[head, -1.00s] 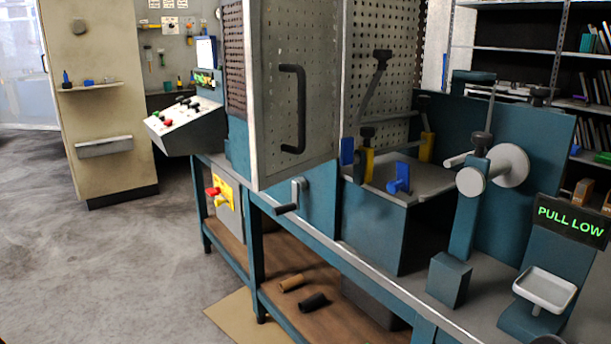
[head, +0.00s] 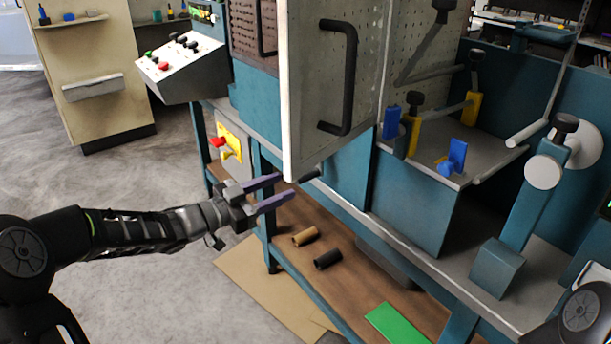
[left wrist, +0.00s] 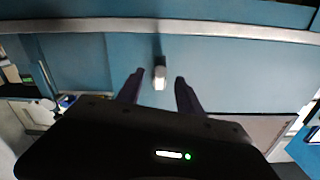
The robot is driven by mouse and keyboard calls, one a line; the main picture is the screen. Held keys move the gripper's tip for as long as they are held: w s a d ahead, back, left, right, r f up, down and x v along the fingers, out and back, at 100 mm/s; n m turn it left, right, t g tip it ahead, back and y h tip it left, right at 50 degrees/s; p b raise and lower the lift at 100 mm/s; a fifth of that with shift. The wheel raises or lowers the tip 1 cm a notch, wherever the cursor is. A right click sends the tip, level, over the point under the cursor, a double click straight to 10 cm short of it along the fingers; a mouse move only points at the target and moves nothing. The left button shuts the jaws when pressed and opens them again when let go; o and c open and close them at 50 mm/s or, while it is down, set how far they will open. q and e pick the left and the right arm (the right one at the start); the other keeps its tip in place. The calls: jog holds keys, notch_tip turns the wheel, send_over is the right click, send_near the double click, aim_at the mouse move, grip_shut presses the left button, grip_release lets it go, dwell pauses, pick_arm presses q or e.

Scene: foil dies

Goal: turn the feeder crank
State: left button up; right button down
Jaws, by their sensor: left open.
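The feeder crank shows in the head view as a short dark grip (head: 310,174) on the blue bench front, just below the metal guard door. The rest of the crank is hidden by the door and my fingers. In the left wrist view a small crank part (left wrist: 160,75), pale at one end and dark at the other, appears between my fingertips. My left gripper (head: 285,187) is open, its two purple fingers pointing at the bench front, close to the grip. I cannot tell whether they touch it. My right gripper is not in view.
The guard door (head: 333,80) with its black handle hangs just above my left fingers. A yellow switch plate (head: 230,143) is to the left. Two loose cylinders (head: 305,236) and a green sheet (head: 396,325) lie on the lower shelf (head: 345,290). Open floor lies left.

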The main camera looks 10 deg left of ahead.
aim_at(317, 171)
pick_arm(q)
jog(key=shift+b+x, duration=0.85)
jog(key=shift+x, duration=3)
grip_shut()
